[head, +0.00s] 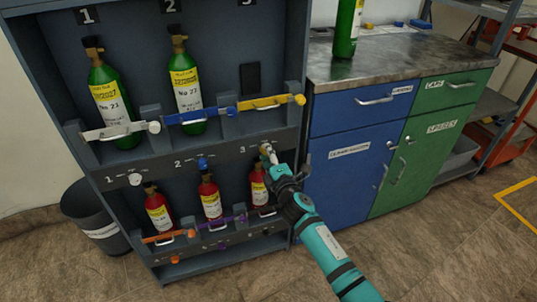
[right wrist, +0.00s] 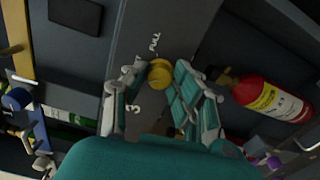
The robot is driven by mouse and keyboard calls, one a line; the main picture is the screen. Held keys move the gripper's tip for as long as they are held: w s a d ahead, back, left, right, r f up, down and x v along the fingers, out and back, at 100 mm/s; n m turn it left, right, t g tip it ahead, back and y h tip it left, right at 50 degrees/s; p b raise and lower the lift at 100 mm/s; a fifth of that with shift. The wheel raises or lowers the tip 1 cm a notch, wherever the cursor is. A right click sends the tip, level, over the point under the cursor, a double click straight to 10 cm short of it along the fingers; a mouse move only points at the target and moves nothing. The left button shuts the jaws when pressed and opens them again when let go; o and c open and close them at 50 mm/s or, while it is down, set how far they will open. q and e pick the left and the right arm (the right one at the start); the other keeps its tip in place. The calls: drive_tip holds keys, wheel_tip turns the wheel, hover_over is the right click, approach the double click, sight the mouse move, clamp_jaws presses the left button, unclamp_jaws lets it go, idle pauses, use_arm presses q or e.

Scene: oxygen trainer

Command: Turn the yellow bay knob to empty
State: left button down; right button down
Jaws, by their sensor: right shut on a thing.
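The yellow bay knob (right wrist: 159,72) sits on the grey panel of bay 3, with the word FULL printed beside it. My right gripper (right wrist: 161,80) has its fingers on both sides of the knob and is shut on it. In the head view my right gripper (head: 268,154) reaches the panel next to the number 3 and hides most of the knob. Which way the knob points cannot be made out. My left gripper is not in view.
The grey rack (head: 220,147) holds green cylinders (head: 185,83) above and red cylinders (head: 209,198) below, behind coloured bars. A yellow bar (head: 268,103) lies above my right gripper. A blue cabinet (head: 345,165) stands close on the right. The floor in front is clear.

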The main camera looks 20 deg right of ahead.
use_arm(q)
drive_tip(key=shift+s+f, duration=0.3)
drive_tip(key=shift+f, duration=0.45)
use_arm(e)
drive_tip(key=shift+f+n, duration=0.1)
drive_tip(key=shift+n, duration=2.3)
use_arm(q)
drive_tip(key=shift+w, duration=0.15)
use_arm(e)
drive_tip(key=c, duration=1.1)
unclamp_jaws()
drive_tip(key=shift+o, duration=0.2)
drive_tip(key=s, duration=1.2)
drive_tip(key=shift+d, duration=0.15)
